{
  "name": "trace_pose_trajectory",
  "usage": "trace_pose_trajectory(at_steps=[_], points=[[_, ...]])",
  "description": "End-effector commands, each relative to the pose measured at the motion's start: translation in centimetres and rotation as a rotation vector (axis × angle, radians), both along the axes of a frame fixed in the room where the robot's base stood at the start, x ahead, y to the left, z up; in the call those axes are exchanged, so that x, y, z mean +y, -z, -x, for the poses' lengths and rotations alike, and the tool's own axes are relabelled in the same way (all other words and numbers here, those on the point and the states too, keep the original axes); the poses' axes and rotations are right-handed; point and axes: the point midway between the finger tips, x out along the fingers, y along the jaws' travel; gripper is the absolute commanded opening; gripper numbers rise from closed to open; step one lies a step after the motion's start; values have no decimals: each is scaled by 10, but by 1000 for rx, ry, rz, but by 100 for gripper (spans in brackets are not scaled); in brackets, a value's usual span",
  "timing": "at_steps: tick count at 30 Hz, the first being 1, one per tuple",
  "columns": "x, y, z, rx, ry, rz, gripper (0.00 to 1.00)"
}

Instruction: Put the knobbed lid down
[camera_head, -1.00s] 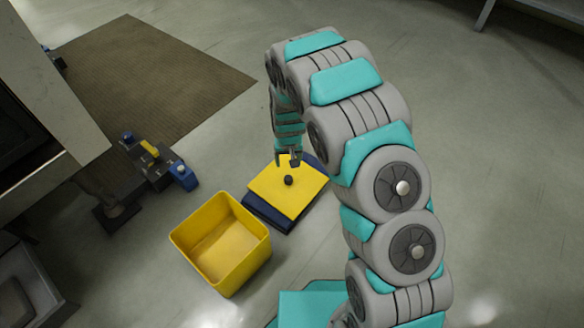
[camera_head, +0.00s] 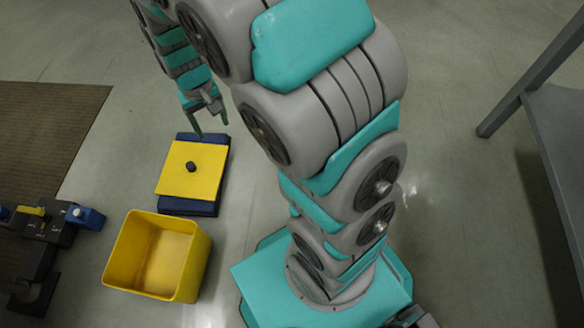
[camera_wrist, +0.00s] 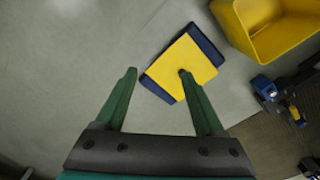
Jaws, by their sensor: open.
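The knobbed lid (camera_head: 193,173) is a flat yellow square with a dark knob (camera_head: 191,167) at its middle. It lies on a dark blue slab (camera_head: 190,207) on the floor, whose edges show at the far and near sides. It also shows in the wrist view (camera_wrist: 176,65), with the knob near the tip of one finger in the picture. My gripper (camera_head: 212,121) is open and empty, above and beyond the lid in the head view. Both fingers (camera_wrist: 158,72) show apart in the wrist view with nothing held between them.
An open, empty yellow bin (camera_head: 125,265) stands just nearer than the slab. A dark fixture with blue and yellow parts (camera_head: 50,225) is at the left, by a brown mat (camera_head: 40,135). A grey table (camera_head: 560,140) stands at right. Floor around the slab's right is clear.

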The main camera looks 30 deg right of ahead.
Motion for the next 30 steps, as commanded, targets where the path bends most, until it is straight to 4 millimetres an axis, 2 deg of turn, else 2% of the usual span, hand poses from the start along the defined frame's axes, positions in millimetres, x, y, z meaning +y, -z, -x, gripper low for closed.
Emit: trace_pose_trajectory(at_steps=[1, 3, 9, 15, 21, 25, 30], points=[[-7, -16, 14, 3, 7, -2, 71], [-15, -32, 34, 15, 14, -5, 71], [-36, -70, 101, 63, 27, -9, 71], [-52, -97, 171, 105, 36, -11, 71], [-62, -111, 233, 145, 38, -10, 71], [-65, -114, 257, 164, 37, -7, 71], [-66, -116, 267, 169, 38, -6, 71]])
